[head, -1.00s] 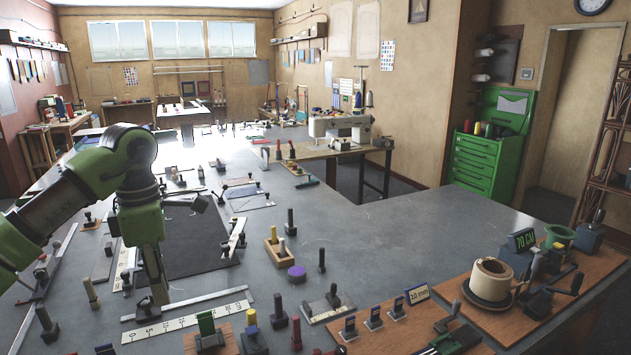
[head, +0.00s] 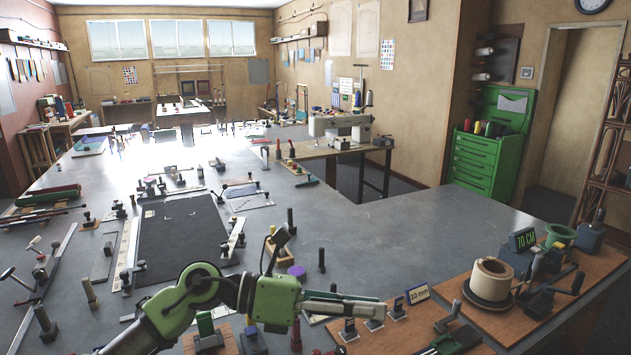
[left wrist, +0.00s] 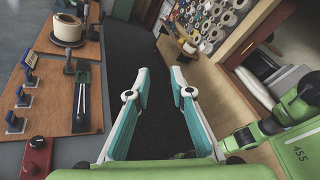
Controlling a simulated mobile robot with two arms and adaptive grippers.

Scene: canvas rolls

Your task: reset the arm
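My left arm comes in from the bottom left of the head view, low over the near edge of the grey worktable (head: 400,215). Its green and black joints bend, and my left gripper (head: 378,309) points right, near the wooden board with the small clamps. In the left wrist view the two teal fingers of my left gripper (left wrist: 159,74) stand apart, with only dark floor seen between them. The gripper is open and empty. My right gripper is in neither view.
A dark mat (head: 185,245) lies flat on the left. Small tools stand around it. The table's middle right is clear. A green tool cabinet (head: 478,160) stands behind.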

